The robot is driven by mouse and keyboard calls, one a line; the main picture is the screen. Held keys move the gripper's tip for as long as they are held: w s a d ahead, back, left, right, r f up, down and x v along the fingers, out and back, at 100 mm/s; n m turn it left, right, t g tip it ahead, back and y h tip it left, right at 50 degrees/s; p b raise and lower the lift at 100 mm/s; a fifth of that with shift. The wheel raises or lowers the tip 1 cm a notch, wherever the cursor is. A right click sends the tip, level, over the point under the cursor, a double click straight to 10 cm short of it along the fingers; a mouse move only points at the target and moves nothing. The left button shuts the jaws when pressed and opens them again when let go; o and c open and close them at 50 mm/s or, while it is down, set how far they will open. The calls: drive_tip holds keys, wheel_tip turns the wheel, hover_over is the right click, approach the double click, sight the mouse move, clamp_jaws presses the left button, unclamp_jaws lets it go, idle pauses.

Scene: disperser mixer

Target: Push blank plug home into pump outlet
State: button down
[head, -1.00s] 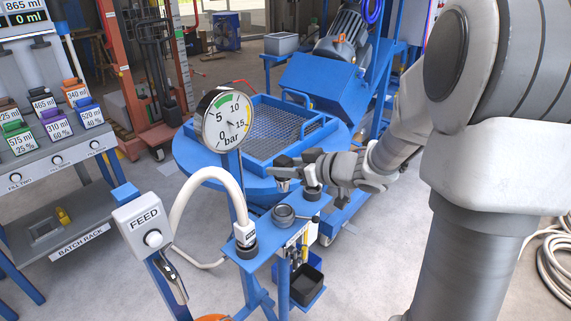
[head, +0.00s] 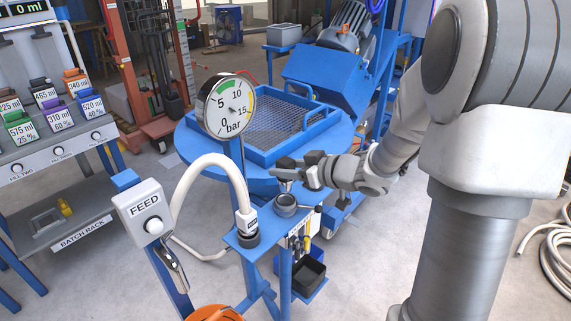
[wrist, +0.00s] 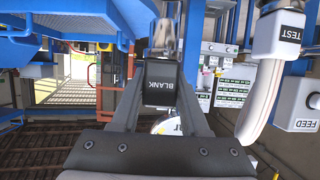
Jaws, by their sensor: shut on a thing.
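My gripper (head: 287,170) is shut on the blank plug, a black block marked BLANK (wrist: 160,85) with a shiny metal stem beyond it in the wrist view. In the head view my fingers hide most of the plug, and a short piece of its stem (head: 287,186) shows below them. A grey round fitting with a dark opening (head: 286,202), which looks like the pump outlet, stands on the blue stand just below the stem. I cannot tell whether the stem touches it.
A white hose (head: 225,162) ends in a TEST coupling beside the fitting; its TEST end (wrist: 278,36) shows at right in the wrist view. A pressure gauge (head: 229,106), a FEED box (head: 146,209) and a blue mesh-covered tank (head: 280,135) stand close by. A black bin (head: 309,274) sits below.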

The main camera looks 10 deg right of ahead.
sight(290, 189)
drive_tip(key=shift+f+b, duration=0.5)
drive_tip(key=shift+f, duration=0.55)
drive_tip(key=shift+p, duration=0.9)
idle(0.9)
drive_tip(key=shift+f+b, duration=1.4)
drive_tip(key=shift+f, duration=0.7)
drive_tip(key=shift+c, duration=1.6)
unclamp_jaws()
drive_tip(key=p+v, duration=0.4)
drive_tip(key=v, duration=1.3)
drive_tip(key=shift+s+p, duration=0.2)
drive_tip(key=shift+p, duration=0.2)
drive_tip(key=shift+w+d+r, duration=0.1)
drive_tip(key=shift+d, duration=0.1)
